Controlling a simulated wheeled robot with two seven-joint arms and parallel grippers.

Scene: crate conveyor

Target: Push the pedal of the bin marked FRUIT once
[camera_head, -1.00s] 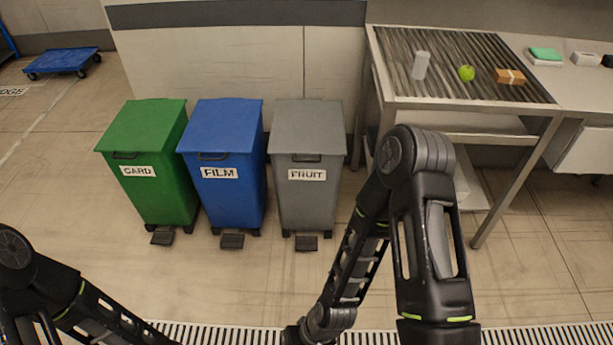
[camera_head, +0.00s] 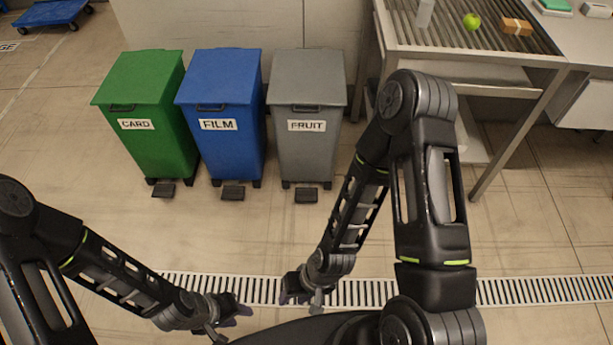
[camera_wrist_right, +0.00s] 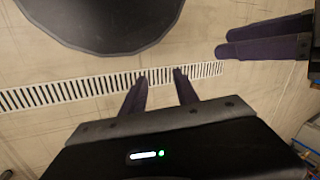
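The grey bin marked FRUIT (camera_head: 306,150) stands upright at the right of a row of three bins, its lid shut. Its dark pedal (camera_head: 306,195) sticks out at floor level in front. My right gripper (camera_head: 290,297) is well in front of the pedal and apart from it. In the right wrist view, its two fingers (camera_wrist_right: 158,76) are spread with nothing between them. My left gripper (camera_head: 243,311) is to its left, near the floor drain in the picture. Its two fingers also show at the upper right of the wrist view (camera_wrist_right: 265,38), slightly apart and empty.
The blue FILM bin (camera_head: 220,150) and green CARD bin (camera_head: 150,150) stand left of it, each with a pedal. A metal roller table (camera_head: 545,62) is at the right. Open floor and a drain grate (camera_head: 370,292) lie in front of the bins.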

